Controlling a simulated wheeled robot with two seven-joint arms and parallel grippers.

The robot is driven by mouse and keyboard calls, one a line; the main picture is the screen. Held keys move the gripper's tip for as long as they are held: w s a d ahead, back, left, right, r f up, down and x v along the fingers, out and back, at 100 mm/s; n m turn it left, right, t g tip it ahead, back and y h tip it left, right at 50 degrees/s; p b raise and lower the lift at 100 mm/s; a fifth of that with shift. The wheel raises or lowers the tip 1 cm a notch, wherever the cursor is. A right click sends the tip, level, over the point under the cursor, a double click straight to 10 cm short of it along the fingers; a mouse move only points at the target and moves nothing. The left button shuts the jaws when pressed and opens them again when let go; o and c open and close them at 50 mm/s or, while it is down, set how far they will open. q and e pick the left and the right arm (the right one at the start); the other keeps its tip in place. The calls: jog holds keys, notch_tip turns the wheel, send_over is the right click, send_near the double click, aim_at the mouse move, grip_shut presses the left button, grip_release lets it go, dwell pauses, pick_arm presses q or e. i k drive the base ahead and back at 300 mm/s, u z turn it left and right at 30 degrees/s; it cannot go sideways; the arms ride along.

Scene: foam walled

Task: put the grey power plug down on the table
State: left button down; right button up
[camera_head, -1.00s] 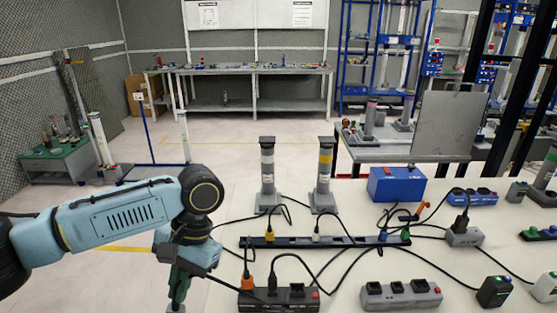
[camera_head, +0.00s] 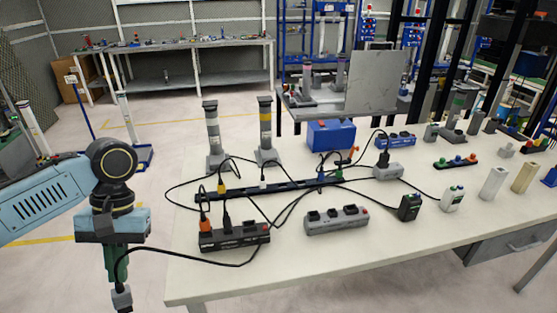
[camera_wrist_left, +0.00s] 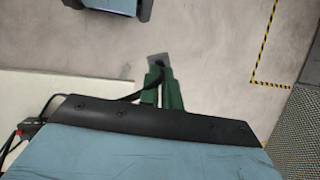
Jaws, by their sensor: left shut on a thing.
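My left gripper (camera_head: 119,278) has green fingers that point down, shut on the grey power plug (camera_head: 122,299). The plug hangs below the fingertips, left of the white table (camera_head: 200,277) and over the floor. A black cable runs from the plug to the right, onto the table by the black power strip. In the left wrist view the gripper (camera_wrist_left: 161,78) holds the plug (camera_wrist_left: 158,60) with bare floor behind it, and the table (camera_wrist_left: 60,82) lies at the left. The fingers partly hide the plug. My right gripper is out of view.
The black power strip (camera_head: 234,237) with an orange plug stands near the table's left end. A grey power strip (camera_head: 336,220) is right of it, with loose cables behind. Two grey posts stand farther back. The table's front strip is clear.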

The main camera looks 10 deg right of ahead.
aim_at(295, 204)
jog(key=z, duration=1.25)
jog(key=i, duration=1.1)
jog(key=u, duration=0.2)
